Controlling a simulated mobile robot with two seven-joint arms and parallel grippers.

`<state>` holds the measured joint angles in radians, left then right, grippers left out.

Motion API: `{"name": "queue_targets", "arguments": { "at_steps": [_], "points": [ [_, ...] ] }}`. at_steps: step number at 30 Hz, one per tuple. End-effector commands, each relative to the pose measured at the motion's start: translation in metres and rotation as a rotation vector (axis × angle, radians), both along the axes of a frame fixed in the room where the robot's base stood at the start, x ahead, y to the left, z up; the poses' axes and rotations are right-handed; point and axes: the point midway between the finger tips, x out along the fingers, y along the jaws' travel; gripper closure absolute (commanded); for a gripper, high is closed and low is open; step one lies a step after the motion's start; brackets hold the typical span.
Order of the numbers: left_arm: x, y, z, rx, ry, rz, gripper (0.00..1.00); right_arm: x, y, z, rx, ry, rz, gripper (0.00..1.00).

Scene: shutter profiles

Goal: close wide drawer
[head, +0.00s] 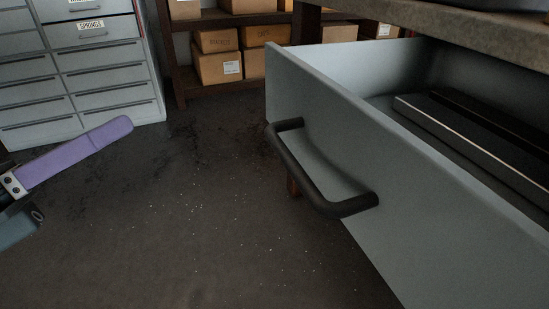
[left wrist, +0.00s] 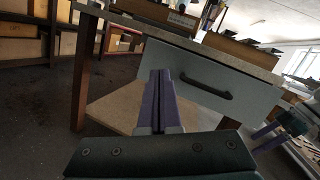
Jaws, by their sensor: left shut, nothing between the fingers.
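The wide drawer (head: 345,165) is pulled far out from under the bench top at the right of the head view. Its grey front carries a dark bar handle (head: 318,180). The drawer front (left wrist: 180,72) and handle (left wrist: 207,88) also show in the left wrist view. My left gripper (head: 118,130) has purple fingers and is at the left of the head view, well apart from the handle. In the left wrist view its fingers (left wrist: 161,85) are together and empty, pointing towards the drawer. A purple shape (left wrist: 266,134), apparently my right gripper, is small at the lower right there.
Long dark and metal profiles (head: 470,135) lie in the drawer. A grey cabinet (head: 85,75) with small labelled drawers stands at the back left. A shelf with cardboard boxes (head: 218,66) stands at the back. The floor (head: 190,220) between my left gripper and the drawer is clear.

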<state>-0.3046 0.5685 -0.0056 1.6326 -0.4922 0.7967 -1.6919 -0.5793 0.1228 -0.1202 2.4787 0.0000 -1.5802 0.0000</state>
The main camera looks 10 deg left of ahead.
Motion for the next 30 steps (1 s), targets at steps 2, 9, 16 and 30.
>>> {"name": "queue_targets", "arguments": {
  "at_steps": [2, 9, 16, 30],
  "points": [
    [-0.017, -0.002, -0.036, 0.120, -0.133, -0.102, 1.00, 0.000, 0.000, -0.037, 0.001, 0.000, -0.001, 0.00],
    [-0.047, -0.006, -0.052, 0.256, -0.336, -0.253, 1.00, 0.000, 0.001, -0.054, 0.004, 0.000, -0.003, 0.00],
    [-0.035, -0.031, -0.043, 0.256, -0.347, -0.260, 1.00, 0.000, 0.002, -0.049, 0.006, -0.001, -0.003, 0.00],
    [0.010, -0.110, -0.027, 0.254, -0.345, -0.259, 1.00, 0.000, 0.001, -0.049, 0.006, -0.001, -0.003, 0.00]
  ]
}}
